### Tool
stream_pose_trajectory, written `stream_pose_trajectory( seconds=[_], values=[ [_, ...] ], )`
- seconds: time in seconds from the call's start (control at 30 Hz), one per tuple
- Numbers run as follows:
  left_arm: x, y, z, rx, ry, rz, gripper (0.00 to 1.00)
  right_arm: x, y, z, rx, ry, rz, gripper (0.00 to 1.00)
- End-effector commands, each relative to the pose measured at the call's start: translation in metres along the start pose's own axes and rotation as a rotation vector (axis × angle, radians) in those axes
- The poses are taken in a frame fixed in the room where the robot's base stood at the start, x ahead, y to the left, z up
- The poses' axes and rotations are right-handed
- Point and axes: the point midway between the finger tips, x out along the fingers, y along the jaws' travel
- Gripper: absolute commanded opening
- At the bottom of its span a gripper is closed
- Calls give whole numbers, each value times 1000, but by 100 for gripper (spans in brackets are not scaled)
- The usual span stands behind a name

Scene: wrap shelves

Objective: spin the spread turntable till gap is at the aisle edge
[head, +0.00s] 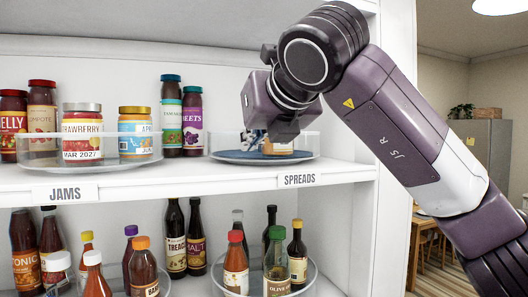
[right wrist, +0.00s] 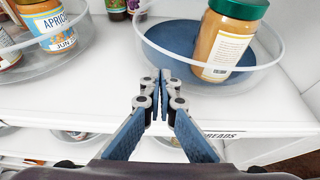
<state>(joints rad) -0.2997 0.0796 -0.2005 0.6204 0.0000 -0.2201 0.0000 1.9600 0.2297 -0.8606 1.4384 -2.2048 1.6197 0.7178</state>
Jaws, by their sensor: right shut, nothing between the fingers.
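The spreads turntable (head: 228,154) is a round tray with a blue-grey floor and a clear rim, on the upper shelf above the SPREADS label (head: 299,180). In the right wrist view the turntable (right wrist: 172,44) holds one visible jar (right wrist: 226,42) with tan contents and a green lid, at its right side. Bare blue floor shows left of the jar. In the head view my right gripper (head: 254,139) hides most of the jar. My right gripper (right wrist: 162,76) is shut and empty, its tips by the rim's near left part; I cannot tell if they touch it. My left gripper is not in view.
The jams turntable (head: 119,163) with several jars stands left on the same shelf. Dark jars (head: 192,120) stand behind, between the turntables. Bottles crowd the lower shelf. A white side wall (head: 348,130) closes the right. The shelf front between the turntables is clear.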

Motion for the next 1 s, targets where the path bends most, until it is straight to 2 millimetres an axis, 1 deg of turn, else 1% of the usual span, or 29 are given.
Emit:
stream_pose_trajectory(
  seconds=[0.57,0.77,1.0],
  values=[
    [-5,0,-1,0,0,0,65,12,-8,5,1,1,-1,0],
    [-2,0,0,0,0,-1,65,10,-12,4,2,0,-2,0],
    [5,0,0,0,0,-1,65,3,-23,0,2,-1,-1,0]
  ],
)
